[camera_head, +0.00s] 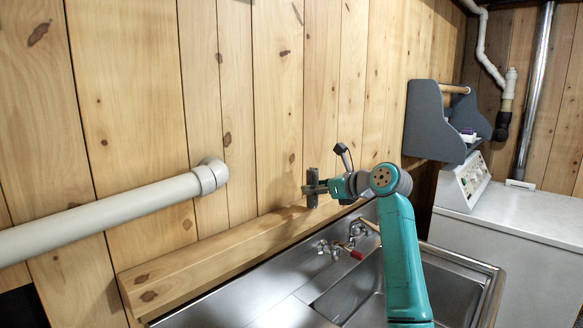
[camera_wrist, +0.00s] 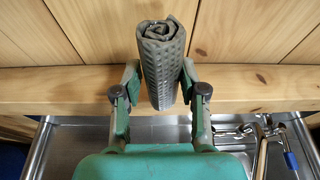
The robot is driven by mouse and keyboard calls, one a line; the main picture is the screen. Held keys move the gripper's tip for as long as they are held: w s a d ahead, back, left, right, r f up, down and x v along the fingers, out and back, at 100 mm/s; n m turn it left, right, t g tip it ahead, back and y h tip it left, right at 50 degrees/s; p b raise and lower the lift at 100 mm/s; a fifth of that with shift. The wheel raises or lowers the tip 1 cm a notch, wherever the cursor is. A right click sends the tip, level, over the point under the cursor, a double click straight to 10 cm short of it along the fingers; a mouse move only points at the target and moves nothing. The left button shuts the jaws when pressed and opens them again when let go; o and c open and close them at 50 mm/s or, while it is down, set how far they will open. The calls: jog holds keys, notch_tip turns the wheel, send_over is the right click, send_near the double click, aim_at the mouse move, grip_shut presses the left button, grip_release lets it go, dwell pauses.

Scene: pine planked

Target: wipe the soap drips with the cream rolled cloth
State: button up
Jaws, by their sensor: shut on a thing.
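A rolled cloth (camera_wrist: 163,62) with a ribbed texture looks grey-olive rather than cream in the wrist view. My gripper (camera_wrist: 162,88) is shut on it, one finger on each side, with its spiral end upward. In the head view, the cloth (camera_head: 312,188) is upright in my gripper (camera_head: 316,188), close to the plank wall and near the wooden ledge (camera_head: 235,246). Whether it touches either one I cannot tell. I cannot make out any soap drips; the dark marks on the wood look like knots.
A steel sink (camera_head: 360,290) with taps (camera_head: 345,245) lies below the ledge. A pale pipe (camera_head: 110,213) runs along the wall at left. A blue-grey shelf (camera_head: 427,125) hangs right of my arm, above a white appliance (camera_head: 520,215).

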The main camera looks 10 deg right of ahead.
aim_at(315, 170)
jog(key=shift+r, duration=3.5)
